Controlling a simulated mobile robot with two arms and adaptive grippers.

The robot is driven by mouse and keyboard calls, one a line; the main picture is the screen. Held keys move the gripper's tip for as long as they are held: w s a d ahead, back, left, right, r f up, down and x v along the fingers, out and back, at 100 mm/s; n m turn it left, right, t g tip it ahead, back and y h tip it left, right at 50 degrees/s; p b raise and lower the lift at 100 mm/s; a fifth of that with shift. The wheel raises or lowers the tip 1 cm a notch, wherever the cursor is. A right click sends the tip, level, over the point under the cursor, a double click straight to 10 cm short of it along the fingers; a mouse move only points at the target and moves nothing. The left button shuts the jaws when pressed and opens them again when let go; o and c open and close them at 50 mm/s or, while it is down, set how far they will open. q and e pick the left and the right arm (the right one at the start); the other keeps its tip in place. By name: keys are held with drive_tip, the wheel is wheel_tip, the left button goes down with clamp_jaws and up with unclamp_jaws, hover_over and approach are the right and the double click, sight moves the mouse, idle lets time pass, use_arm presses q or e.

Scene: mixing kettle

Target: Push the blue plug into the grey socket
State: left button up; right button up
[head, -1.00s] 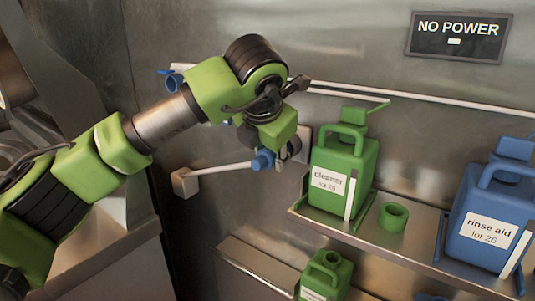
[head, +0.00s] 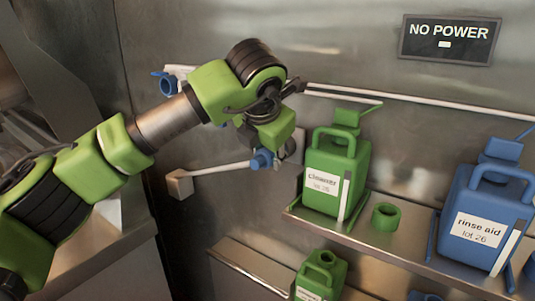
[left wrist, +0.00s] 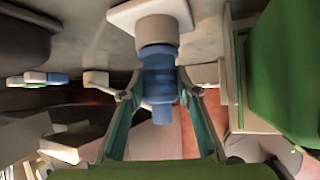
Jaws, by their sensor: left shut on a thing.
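My left gripper (left wrist: 160,92) is shut on the blue plug (left wrist: 160,75), with one finger on each side of it in the left wrist view. In the head view the plug (head: 262,159) shows below my green wrist. The grey socket (left wrist: 156,30) stands out from a pale wall plate (left wrist: 125,14), in line with the plug. The plug's front end is at the socket's mouth; I cannot tell how deep it sits. In the head view my gripper mostly hides the socket. My right gripper is not in view.
A white cable (head: 220,167) runs from a wall box (head: 179,184) to the plug. A green cleaner canister (head: 337,165) stands close right on a shelf (head: 380,235), beside a green ring (head: 386,217) and a blue canister (head: 485,220). A sign (head: 449,39) reads "NO POWER".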

use_arm(q)
drive_tip(key=shift+w+d, duration=0.15)
drive_tip(key=o, duration=1.7)
drive_tip(key=shift+c, duration=0.2)
drive_tip(key=v, duration=0.7)
drive_tip(key=shift+f, duration=0.1)
